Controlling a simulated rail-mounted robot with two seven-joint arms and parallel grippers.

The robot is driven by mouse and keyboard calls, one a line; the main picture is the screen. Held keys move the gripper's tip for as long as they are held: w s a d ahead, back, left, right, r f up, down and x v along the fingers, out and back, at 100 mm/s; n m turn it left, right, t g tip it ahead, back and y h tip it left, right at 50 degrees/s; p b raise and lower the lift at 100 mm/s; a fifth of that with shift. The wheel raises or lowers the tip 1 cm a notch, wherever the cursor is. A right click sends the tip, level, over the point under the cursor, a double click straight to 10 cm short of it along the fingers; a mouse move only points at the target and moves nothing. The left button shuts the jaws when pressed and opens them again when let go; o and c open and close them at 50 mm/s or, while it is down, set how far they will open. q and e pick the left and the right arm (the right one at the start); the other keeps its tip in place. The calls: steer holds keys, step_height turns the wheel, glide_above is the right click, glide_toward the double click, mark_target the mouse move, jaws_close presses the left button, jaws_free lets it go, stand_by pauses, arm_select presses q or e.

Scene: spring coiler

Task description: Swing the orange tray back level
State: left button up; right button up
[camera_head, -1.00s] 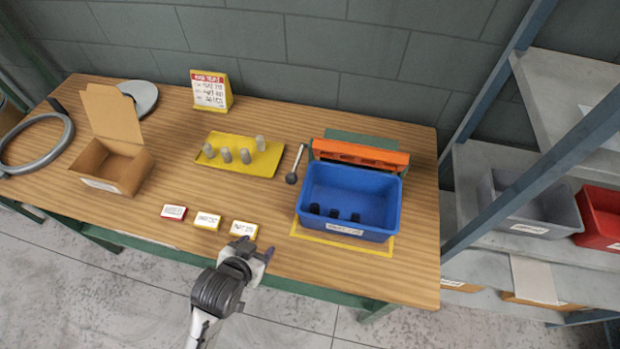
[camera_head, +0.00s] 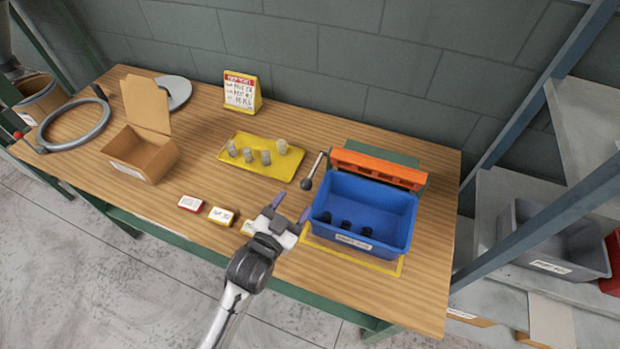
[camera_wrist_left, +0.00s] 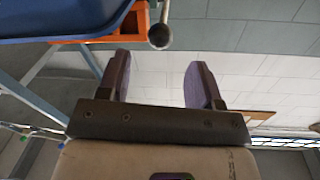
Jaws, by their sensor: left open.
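The orange tray (camera_head: 378,168) stands tilted up on edge behind the blue bin, in front of a green block. It also shows in the left wrist view (camera_wrist_left: 98,42). A lever with a dark ball knob (camera_head: 307,184) leans beside its left end. The ball end shows in the left wrist view (camera_wrist_left: 160,37). My left gripper (camera_head: 292,207) is open and empty, above the bench left of the blue bin and on the near side of the lever. Its fingers show apart in the left wrist view (camera_wrist_left: 160,80). My right gripper is not in view.
The blue bin (camera_head: 390,207) holds several dark pieces and stands in a yellow outline. A yellow tray (camera_head: 236,160) with several grey cylinders, small label boxes (camera_head: 190,204), an open carton (camera_head: 140,158) and a grey ring (camera_head: 85,125) are on the bench. Shelving stands right.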

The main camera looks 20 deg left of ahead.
mark_target(310, 178)
arm_select(q)
steer(key=w, duration=0.5)
steer(key=w+d+b, duration=0.1)
steer(key=w, duration=0.2)
steer(key=shift+w, duration=0.35)
jaws_close()
